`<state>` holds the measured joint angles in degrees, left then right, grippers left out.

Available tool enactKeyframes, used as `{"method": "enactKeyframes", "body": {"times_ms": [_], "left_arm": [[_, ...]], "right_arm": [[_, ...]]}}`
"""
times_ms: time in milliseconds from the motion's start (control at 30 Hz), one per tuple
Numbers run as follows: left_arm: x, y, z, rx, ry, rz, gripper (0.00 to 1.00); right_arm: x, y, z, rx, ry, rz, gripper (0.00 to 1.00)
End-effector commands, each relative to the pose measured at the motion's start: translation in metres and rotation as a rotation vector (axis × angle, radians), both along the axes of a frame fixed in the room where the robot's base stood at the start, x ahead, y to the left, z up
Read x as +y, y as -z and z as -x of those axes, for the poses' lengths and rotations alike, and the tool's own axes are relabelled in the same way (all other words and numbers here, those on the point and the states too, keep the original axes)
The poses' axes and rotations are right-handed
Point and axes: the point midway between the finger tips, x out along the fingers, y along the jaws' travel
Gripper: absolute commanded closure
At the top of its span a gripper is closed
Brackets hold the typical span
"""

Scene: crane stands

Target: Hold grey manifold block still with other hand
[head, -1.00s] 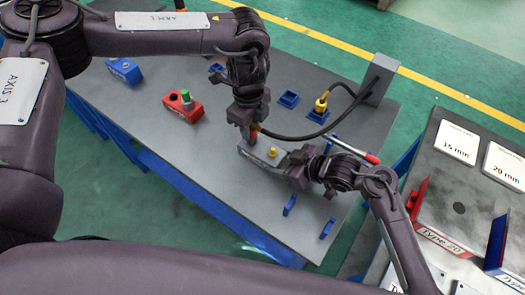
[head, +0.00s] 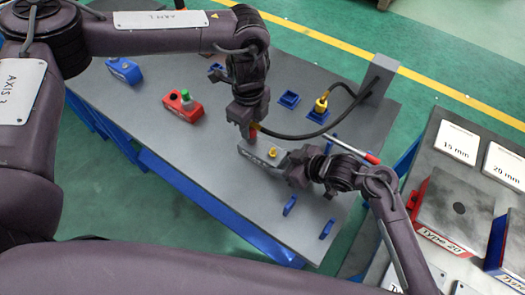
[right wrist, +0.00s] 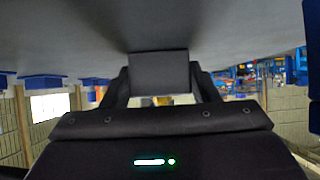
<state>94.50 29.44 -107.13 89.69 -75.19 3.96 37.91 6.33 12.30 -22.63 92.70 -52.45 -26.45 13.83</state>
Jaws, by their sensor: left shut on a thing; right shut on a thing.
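The grey manifold block (head: 247,149) lies on the grey table with a yellow fitting (head: 273,152) on top. My right gripper (head: 282,165) comes from the right and is shut on the block; its fingers partly hide it. In the right wrist view the block's grey face (right wrist: 160,72) sits between the fingers. Whether that end touches the block cannot be told.
The hose runs to a grey post (head: 378,75) at the back right. A yellow connector (head: 322,104) stands in a blue holder. A red box with a green button (head: 184,102) and a blue part (head: 124,70) lie left. A red-handled tool (head: 357,152) lies behind my right arm.

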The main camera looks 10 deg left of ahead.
Motion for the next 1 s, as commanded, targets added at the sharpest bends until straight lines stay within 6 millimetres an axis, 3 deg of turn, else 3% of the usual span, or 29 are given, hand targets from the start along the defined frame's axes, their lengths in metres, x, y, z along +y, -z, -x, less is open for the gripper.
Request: {"method": "enactKeyframes", "body": {"times_ms": [1000], "left_arm": [[0.000, -0.045, 0.000, 0.000, 0.000, 0.002, 0.95]], "right_arm": [[0.000, 0.000, 0.000, 0.001, -0.001, 0.001, 0.77]]}}
